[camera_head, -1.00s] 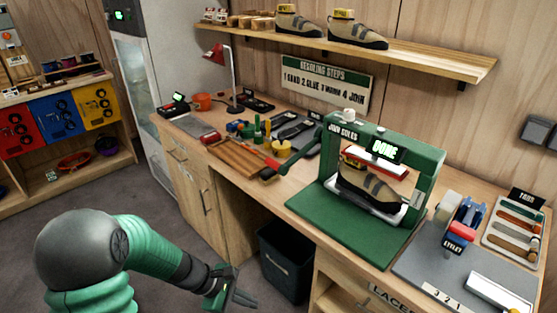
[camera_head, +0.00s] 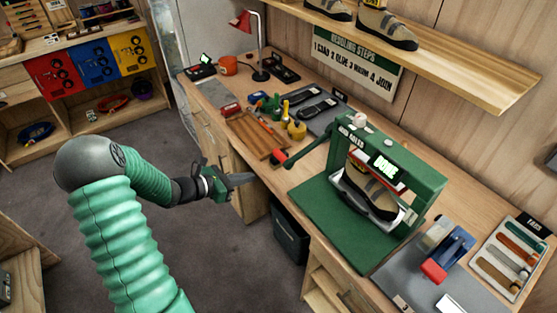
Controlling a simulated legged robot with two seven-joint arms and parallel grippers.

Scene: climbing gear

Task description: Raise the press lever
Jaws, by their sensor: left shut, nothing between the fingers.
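The green press (camera_head: 425,184) stands on the bench on a green base, with a shoe (camera_head: 370,190) inside its frame. A small lit display (camera_head: 384,167) on its front reads "DONE". The press lever (camera_head: 300,153) sticks out from the left side of the frame, angled down to the left, and ends in a red grip (camera_head: 279,158). My left gripper (camera_head: 248,179) is shut and empty, in front of the bench edge, left of and a little below the red grip, apart from it. My right gripper is not in view.
A wooden tray (camera_head: 252,139), small bottles (camera_head: 297,129) and a red lamp (camera_head: 243,22) stand left of the press. A blue and red eyelet tool (camera_head: 449,256) and a rack of tabs (camera_head: 513,257) are to the right. A dark bin (camera_head: 290,236) stands below the bench.

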